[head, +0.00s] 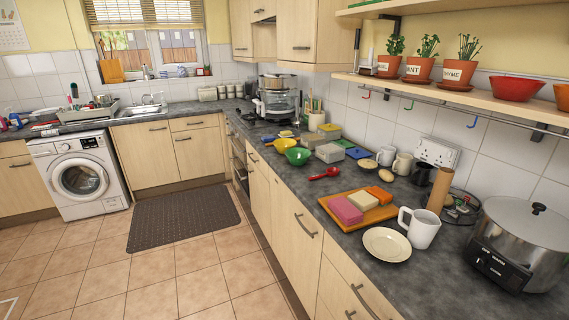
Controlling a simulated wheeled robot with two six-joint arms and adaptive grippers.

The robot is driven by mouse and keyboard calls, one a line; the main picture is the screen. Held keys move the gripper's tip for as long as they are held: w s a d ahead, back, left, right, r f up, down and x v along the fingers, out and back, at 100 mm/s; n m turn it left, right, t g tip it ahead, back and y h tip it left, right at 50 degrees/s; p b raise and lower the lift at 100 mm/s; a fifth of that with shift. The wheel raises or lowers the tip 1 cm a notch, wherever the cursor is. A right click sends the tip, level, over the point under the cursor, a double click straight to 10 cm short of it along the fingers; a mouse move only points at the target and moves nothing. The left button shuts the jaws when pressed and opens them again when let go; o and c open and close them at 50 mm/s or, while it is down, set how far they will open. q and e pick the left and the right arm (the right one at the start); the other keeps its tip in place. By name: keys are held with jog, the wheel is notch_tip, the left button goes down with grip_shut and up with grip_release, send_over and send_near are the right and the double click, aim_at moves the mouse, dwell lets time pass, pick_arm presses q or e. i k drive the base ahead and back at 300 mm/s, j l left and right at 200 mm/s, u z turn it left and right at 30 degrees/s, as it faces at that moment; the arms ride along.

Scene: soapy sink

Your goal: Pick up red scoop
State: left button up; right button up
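The red scoop (324,173) lies on the dark grey worktop (300,195) at the middle right of the head view. It is small, with its bowl toward the right and its handle toward the left, near the worktop's front edge. Nothing covers it. Neither of my grippers shows in the head view.
A green strainer (297,156) and a yellow one (281,145) lie behind the scoop. An orange board (380,212) with coloured blocks, a cream plate (387,244), a white jug (419,227) and a large steel cooker (517,242) stand nearer.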

aim_at(332, 172)
jog(key=i+j+u, duration=0.2)
jog(key=i, duration=0.5)
jog(key=i+j+u, duration=0.2)
jog(key=i, duration=0.5)
jog(key=i+j+u, duration=0.2)
jog(key=i, duration=0.55)
jog(key=i+z, duration=0.35)
jog(key=z, duration=0.15)
jog(key=i+j+z, duration=0.2)
jog(key=i+z, duration=0.25)
jog(key=i+j+z, duration=0.2)
jog(key=z, duration=0.3)
jog(key=i+j+z, duration=0.25)
jog(key=j+z, duration=0.25)
